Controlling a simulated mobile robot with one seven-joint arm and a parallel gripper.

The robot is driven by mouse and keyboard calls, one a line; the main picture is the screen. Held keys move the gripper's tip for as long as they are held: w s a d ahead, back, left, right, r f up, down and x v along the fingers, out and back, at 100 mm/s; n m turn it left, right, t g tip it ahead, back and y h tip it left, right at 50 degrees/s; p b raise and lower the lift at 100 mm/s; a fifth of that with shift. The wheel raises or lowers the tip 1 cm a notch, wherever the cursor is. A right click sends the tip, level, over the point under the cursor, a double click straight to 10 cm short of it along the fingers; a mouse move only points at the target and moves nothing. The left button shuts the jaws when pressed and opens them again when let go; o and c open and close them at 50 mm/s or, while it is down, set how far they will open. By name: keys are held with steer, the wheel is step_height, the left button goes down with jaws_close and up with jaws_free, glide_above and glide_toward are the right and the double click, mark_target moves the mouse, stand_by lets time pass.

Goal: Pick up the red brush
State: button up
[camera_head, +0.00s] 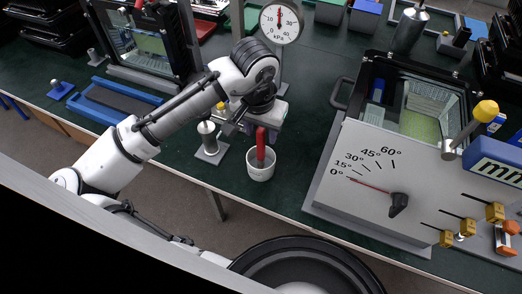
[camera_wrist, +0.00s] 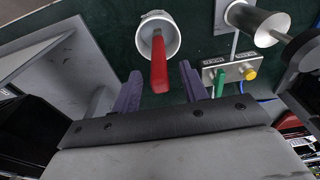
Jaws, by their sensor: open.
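The red brush (camera_head: 261,146) stands handle-up in a white cup (camera_head: 260,172) near the front edge of the green bench. In the wrist view, its red handle (camera_wrist: 159,66) rises from the cup (camera_wrist: 146,46) toward the camera; its lower end is hidden inside the cup. My gripper (camera_wrist: 158,75) is open, with one purple finger on each side of the handle's top in the picture. No finger visibly touches the handle, and I cannot tell how deep it lies between them. In the head view, my gripper (camera_head: 248,122) is just above the cup and partly hidden by my wrist.
A metal cylinder on a plate (camera_head: 209,140) stands left of the cup. A small control box (camera_wrist: 230,74) with a green lever and yellow button is close to the right finger. A pressure gauge (camera_head: 281,22) stands behind. A large grey dial housing (camera_head: 375,185) is at right.

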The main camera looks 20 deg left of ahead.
steer(key=shift+w+f, duration=0.1)
steer(key=shift+f, duration=0.8)
steer(key=shift+c, duration=0.2)
jaws_close()
steer(key=shift+r, duration=0.15)
